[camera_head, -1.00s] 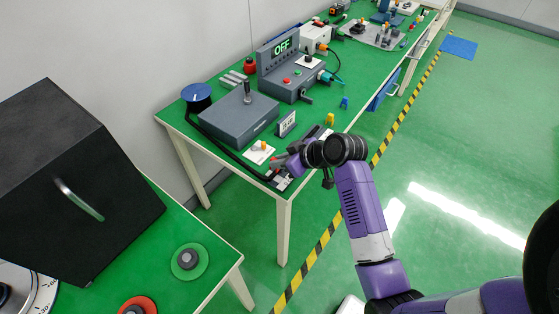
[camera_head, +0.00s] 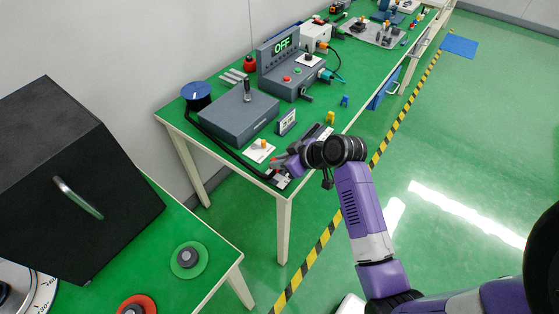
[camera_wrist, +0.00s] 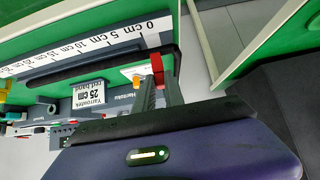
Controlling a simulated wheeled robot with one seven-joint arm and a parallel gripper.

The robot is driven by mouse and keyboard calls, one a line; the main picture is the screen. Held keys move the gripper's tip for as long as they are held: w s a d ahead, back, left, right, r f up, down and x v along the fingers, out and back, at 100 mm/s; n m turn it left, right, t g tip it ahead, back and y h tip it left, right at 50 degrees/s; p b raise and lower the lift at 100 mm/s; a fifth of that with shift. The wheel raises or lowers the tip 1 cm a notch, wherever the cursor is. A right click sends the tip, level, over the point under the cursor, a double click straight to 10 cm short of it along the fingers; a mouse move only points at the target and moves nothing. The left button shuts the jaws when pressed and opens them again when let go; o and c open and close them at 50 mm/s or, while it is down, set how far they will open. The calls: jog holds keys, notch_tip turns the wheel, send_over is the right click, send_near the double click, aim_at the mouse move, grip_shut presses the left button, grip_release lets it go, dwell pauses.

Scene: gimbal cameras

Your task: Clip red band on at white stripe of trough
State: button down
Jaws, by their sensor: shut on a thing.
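The red band (camera_wrist: 157,68) shows as a small red piece at the tips of my gripper (camera_wrist: 159,80) in the wrist view. My gripper is shut on it, and the fingers partly hide it. The long black trough (camera_wrist: 90,65) lies beside a white ruler marked in cm (camera_wrist: 85,45), and the band is close to the trough's right end. I cannot tell whether they touch. I cannot make out the trough's white stripe.
A control box reading OFF (camera_head: 285,70) is further back. A white card with an orange piece (camera_head: 260,150) lies near my gripper. Yellow and blue clips stand to the right.

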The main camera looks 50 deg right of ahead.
jog(key=shift+f+b, duration=0.75)
jog(key=shift+f, duration=0.5)
jog(key=c, duration=1.3)
grip_release()
jog(key=shift+c, duration=0.2)
jog(key=v, duration=0.7)
jog(key=shift+s+r, duration=0.25)
jog(key=shift+s, duration=0.1)
